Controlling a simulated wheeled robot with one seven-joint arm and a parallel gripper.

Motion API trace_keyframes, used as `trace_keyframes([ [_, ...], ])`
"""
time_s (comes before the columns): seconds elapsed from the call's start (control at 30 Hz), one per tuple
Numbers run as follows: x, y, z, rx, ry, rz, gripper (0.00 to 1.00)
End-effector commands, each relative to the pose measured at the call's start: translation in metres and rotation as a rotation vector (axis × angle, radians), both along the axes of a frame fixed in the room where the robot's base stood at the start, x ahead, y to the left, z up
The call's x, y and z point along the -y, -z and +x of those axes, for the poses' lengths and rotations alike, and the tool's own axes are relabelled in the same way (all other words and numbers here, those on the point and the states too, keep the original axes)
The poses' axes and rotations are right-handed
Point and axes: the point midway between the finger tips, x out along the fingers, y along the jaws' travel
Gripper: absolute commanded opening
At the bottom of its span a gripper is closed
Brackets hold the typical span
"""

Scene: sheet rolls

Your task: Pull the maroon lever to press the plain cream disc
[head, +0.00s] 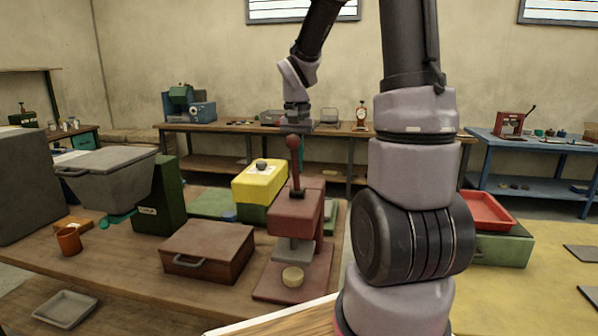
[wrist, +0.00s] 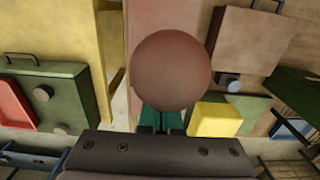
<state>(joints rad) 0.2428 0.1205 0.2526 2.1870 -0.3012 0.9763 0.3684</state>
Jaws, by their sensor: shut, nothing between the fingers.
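The maroon lever (head: 294,168) stands upright on top of a maroon press (head: 297,218) in the head view. Its round knob (wrist: 170,70) fills the middle of the wrist view. The plain cream disc (head: 292,277) lies on the press base, below the grey ram (head: 293,250), with a gap between them. My gripper (head: 305,141) points down beside the lever's top, close to the knob. Its fingers (wrist: 161,121) are shut with nothing in them, and the knob partly hides them in the wrist view. I cannot tell whether they touch the knob.
A brown lidded box (head: 207,250) stands left of the press. A yellow-topped box (head: 259,182) stands behind it. A grey bin (head: 105,180) and an orange cup (head: 69,240) are further left. My arm covers the area right of the press.

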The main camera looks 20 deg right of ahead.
Motion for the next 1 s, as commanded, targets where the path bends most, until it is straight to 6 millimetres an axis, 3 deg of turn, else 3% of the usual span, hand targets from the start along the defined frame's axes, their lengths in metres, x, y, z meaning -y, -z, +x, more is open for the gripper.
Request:
trace_keyframes([
  [0.5,-0.023,0.001,-0.033,-0.007,0.0,0.002,0.0],
  [0.8,-0.021,0.001,-0.03,-0.007,0.001,0.002,0.0],
  [1.0,-0.012,0.001,-0.017,-0.006,0.001,0.002,0.0],
])
